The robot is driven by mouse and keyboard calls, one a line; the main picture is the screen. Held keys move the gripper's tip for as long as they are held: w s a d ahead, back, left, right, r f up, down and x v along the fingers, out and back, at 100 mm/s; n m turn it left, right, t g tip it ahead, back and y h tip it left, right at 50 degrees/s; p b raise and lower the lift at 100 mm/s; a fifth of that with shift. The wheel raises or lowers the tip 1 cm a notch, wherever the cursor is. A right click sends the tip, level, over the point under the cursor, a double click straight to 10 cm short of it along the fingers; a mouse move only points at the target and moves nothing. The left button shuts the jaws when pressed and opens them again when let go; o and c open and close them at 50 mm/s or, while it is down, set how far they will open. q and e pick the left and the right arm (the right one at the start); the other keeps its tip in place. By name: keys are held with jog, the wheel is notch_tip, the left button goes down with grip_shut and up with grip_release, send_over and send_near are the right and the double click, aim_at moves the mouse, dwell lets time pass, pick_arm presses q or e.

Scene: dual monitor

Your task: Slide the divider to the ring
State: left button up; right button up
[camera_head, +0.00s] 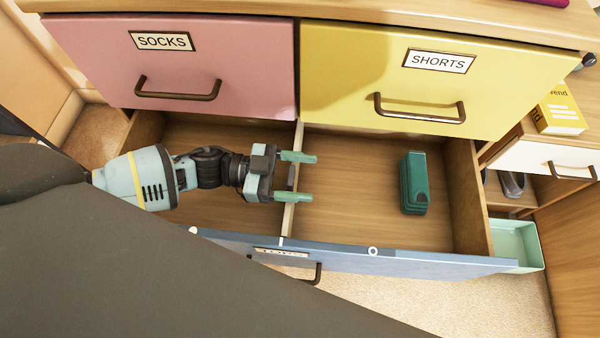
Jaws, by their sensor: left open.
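The divider (288,219) is a thin pale wooden board running front to back across the open blue drawer (400,262), splitting it into two compartments. A small white ring (373,251) sits on the drawer's front rim, to the right of the divider's front end. My left gripper (311,178) is open, with two green fingers pointing right. The fingers cross the divider's line in the picture, and their tips show just right of it. I cannot tell whether they touch it. The gripper hides the middle of the divider. My right gripper is not in view.
A green box-shaped object (414,183) lies in the right compartment, with bare drawer floor between it and the divider. The pink SOCKS drawer (180,62) and yellow SHORTS drawer (430,80) are above. A mint tray (530,245) is at the right.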

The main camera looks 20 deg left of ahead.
pick_arm(q)
jog(key=shift+c, duration=0.2)
jog(key=c, duration=1.4)
jog(key=shift+o, duration=0.2)
jog(key=p+x, duration=0.1)
jog(key=x, duration=1.5)
jog(key=shift+d, duration=0.15)
jog(key=o, duration=1.4)
jog(key=shift+d, duration=0.15)
jog(key=p+v, duration=0.2)
jog(key=v, duration=0.6)
